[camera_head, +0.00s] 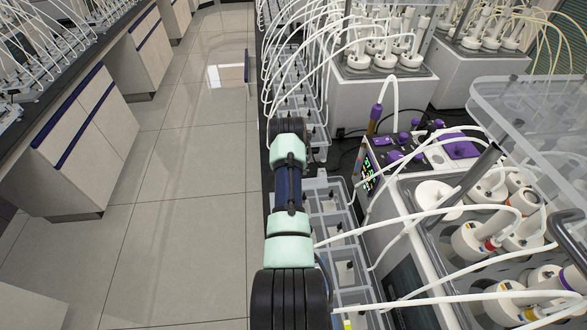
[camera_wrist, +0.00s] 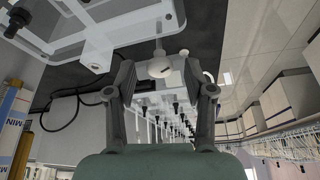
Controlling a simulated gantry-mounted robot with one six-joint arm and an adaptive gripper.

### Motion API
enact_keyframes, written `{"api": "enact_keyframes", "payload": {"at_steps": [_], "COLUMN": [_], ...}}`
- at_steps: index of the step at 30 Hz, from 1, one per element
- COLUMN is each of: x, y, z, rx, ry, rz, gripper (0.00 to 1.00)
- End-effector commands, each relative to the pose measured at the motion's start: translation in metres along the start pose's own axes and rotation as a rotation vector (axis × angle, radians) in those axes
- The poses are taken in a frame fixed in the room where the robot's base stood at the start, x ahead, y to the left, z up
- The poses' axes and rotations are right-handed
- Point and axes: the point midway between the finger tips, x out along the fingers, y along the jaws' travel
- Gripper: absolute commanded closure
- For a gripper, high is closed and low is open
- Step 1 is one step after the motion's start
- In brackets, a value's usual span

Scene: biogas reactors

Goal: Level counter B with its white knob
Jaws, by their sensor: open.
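In the wrist view my gripper (camera_wrist: 159,72) is open, with one dark finger on each side of the picture's middle. A round white knob (camera_wrist: 160,67) on a thin stem shows between the fingertips, with space on both sides. Whether it lies fully between the fingers in depth I cannot tell. A pale counter body (camera_wrist: 172,80) is behind and below it, partly hidden by the fingers. In the head view my arm reaches along a row of clear counter boxes (camera_head: 335,228) at the bench edge. My fingers and the knob are hidden there. No letter B is readable.
White tubes (camera_head: 300,60) arch over the boxes. A reactor bath (camera_head: 420,250) is at the right. The floor aisle (camera_head: 185,200) at the left is clear.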

Motion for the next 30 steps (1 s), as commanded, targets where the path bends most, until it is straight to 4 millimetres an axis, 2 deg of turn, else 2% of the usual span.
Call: {"api": "enact_keyframes", "payload": {"at_steps": [2, 12, 23, 30], "x": [-0.0002, -0.0001, -0.0014, -0.0011], "y": [0.0001, 0.0, 0.0009, 0.0024], "z": [0.0, 0.0002, -0.0003, -0.0003], "rx": [0.0, 0.0, -0.049, -0.19], "ry": [0.0, 0.0, -0.001, -0.002], "rz": [0.0, 0.0, -0.021, -0.079], "gripper": [0.47, 1.0, 1.0, 1.0]}}
